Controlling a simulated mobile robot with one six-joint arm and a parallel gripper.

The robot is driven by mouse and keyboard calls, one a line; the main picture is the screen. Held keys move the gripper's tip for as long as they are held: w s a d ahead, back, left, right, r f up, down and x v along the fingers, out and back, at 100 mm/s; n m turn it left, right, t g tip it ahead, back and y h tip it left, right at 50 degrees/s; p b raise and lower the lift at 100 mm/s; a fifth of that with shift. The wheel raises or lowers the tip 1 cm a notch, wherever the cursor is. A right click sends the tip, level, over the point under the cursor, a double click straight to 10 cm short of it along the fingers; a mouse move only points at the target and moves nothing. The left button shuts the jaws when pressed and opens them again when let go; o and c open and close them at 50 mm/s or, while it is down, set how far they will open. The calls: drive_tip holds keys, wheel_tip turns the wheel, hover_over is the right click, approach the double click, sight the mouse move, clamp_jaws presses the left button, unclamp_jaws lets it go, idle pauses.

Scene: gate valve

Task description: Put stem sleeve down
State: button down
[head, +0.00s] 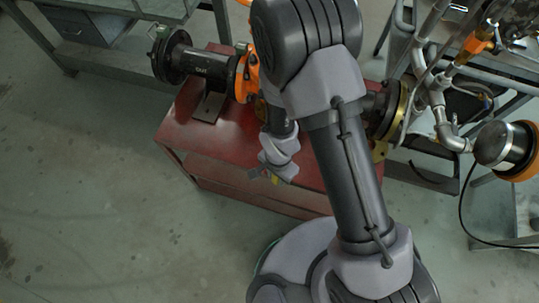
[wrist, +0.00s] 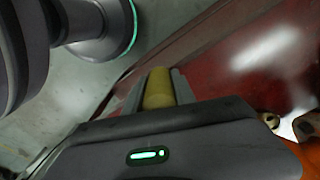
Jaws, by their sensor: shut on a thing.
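The stem sleeve (wrist: 159,88) is a short, dull yellow cylinder in the wrist view. My gripper (wrist: 158,78) is shut on it, with one finger on each side. In the head view my gripper (head: 268,178) is over the front part of the red workbench (head: 225,150), near its front edge. I cannot tell the height of the sleeve above the bench top. The sleeve's lower end is hidden.
A black flanged pipe (head: 200,65) with orange valve parts (head: 248,75) stands on the bench's back left. A brass-coloured flange (head: 397,110) and pipework (head: 437,95) are at the right. My arm hides the bench's middle. The front left bench top looks clear.

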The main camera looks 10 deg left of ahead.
drive_tip(key=w+a, duration=0.1)
drive_tip(key=w, duration=0.2)
drive_tip(key=w+a+b, duration=0.1)
drive_tip(key=w+a, duration=0.1)
drive_tip(key=w+a+f, duration=0.1)
drive_tip(key=w, duration=0.2)
drive_tip(key=shift+w+a+b, duration=0.25)
drive_tip(key=shift+w+b, duration=0.05)
drive_tip(key=shift+b, duration=0.05)
wheel_tip(320, 180, down, 3)
drive_tip(key=shift+f+b, duration=0.2)
drive_tip(key=shift+b, duration=0.6)
drive_tip(key=shift+f, duration=0.2)
drive_tip(key=c, duration=1)
unclamp_jaws()
drive_tip(key=shift+c, duration=0.2)
drive_tip(key=shift+r, duration=0.1)
